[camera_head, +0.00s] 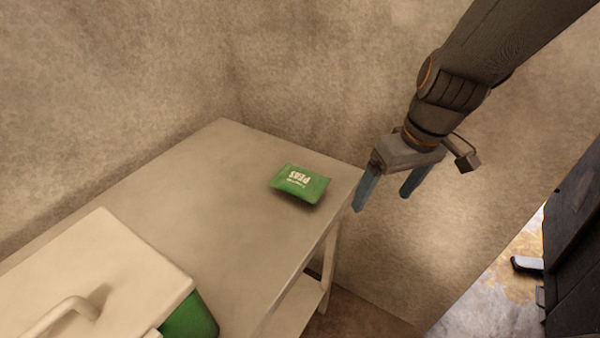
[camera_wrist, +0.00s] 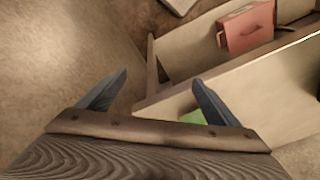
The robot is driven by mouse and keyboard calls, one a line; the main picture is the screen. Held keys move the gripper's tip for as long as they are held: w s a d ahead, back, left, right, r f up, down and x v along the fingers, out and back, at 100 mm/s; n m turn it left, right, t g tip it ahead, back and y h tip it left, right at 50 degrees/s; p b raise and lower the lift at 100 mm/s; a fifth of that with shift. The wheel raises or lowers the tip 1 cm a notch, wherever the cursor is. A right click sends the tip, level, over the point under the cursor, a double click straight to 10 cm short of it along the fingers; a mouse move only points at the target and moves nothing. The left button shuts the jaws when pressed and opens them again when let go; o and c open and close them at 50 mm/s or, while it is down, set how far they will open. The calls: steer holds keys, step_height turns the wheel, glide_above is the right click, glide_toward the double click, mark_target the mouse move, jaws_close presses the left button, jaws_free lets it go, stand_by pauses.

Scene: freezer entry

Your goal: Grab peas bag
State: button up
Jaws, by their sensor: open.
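The green peas bag (camera_head: 300,184) lies flat near the back right corner of the grey table (camera_head: 190,190), with white "PEAS" lettering. My gripper (camera_head: 383,197) is open and empty, to the right of the bag and past the table's right edge in the head view. In the wrist view the two blue-grey fingers of my gripper (camera_wrist: 155,90) are spread apart with nothing between them. A small green patch, perhaps the peas bag (camera_wrist: 193,117), shows there beside the right finger, mostly hidden by it.
A green box with a pale handled lid (camera_head: 110,270) stands at the table's near left. Walls stand close behind the table. A pink box (camera_wrist: 246,28) sits on a lower shelf in the wrist view. A dark door (camera_head: 575,240) is at the far right. The tabletop around the bag is clear.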

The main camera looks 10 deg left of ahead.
mark_target(302, 176)
steer(key=w+a+r+n+p, duration=0.1)
steer(key=a+n, duration=0.1)
steer(key=a, duration=0.2)
steer(key=w+a+r+n+y, duration=0.1)
steer(key=a+r+n, duration=0.1)
steer(key=a, duration=0.3)
steer(key=a+r+n+y+p, duration=0.1)
steer(key=a+r+n, duration=0.1)
steer(key=a, duration=0.3)
steer(key=shift+w+n+p, duration=0.3)
steer(key=shift+w+n, duration=0.1)
steer(key=shift+n, duration=0.2)
steer(key=shift+a, duration=0.3)
steer(key=shift+n, duration=0.3)
steer(key=shift+w+p+x, duration=0.15)
steer(key=shift+p+x, duration=0.15)
steer(key=shift+x, duration=1.6)
steer(key=shift+w+p+x, duration=0.15)
steer(key=shift+p+x, duration=0.1)
steer(key=shift+x, duration=1.7)
steer(key=shift+a+r, duration=0.1)
steer(key=shift+a, duration=0.05)
steer(key=shift+c, duration=0.3)
steer(key=c, duration=1.2)
